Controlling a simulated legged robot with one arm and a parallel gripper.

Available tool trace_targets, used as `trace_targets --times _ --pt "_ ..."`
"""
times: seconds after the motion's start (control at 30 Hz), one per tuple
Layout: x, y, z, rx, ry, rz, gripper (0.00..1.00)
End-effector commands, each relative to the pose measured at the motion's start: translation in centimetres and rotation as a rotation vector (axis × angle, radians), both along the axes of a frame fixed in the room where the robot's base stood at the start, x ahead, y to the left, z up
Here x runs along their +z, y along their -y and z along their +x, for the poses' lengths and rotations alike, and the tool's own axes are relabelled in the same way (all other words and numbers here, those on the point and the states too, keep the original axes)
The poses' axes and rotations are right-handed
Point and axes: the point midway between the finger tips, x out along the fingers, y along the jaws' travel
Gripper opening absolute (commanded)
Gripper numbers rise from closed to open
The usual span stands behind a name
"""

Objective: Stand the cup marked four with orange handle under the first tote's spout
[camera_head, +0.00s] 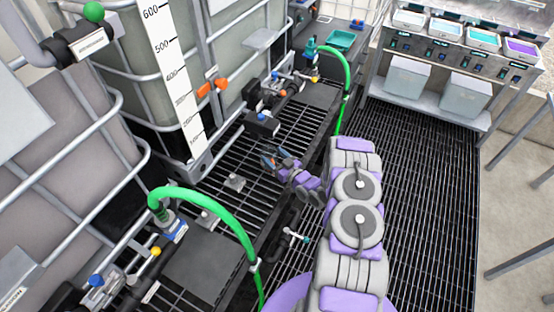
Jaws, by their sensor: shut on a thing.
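My gripper (268,158) is low over the black grating in front of the tote with the number scale. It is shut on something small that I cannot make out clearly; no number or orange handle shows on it. A tote (120,75) with a white scale (170,65) stands at the upper left in a metal cage. A dark outlet fitting (262,122) with a blue top is just above my gripper in the picture. Another outlet with a blue knob (96,280) is at the lower left. Which tote is the first, I cannot tell.
Green hoses arch up at the lower left (215,203) and near the top centre (345,65). A bench (455,50) with coloured trays and bins is at the upper right. The grated floor (430,190) is clear right of my arm.

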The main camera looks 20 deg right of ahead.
Motion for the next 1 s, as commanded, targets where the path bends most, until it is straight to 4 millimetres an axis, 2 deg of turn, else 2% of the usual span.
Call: trace_targets --times 0.1,0.27,0.37,0.6,0.9,0.93,1.0 --pt "-0.1 1.2 1.3 0.001 0.005 -0.002 0.41" --pt "-0.3 2.0 1.9 0.000 -0.001 0.003 0.41" --pt "-0.9 2.1 1.9 0.000 -0.001 0.004 0.41" --pt "-3.6 1.9 1.9 0.000 -0.001 0.004 0.41" --pt "-3.8 1.8 1.9 0.000 0.000 0.001 0.41" --pt "-3.8 1.8 1.9 0.000 -0.001 0.002 0.73" --pt "-3.8 1.9 1.9 0.000 0.000 0.002 0.79"
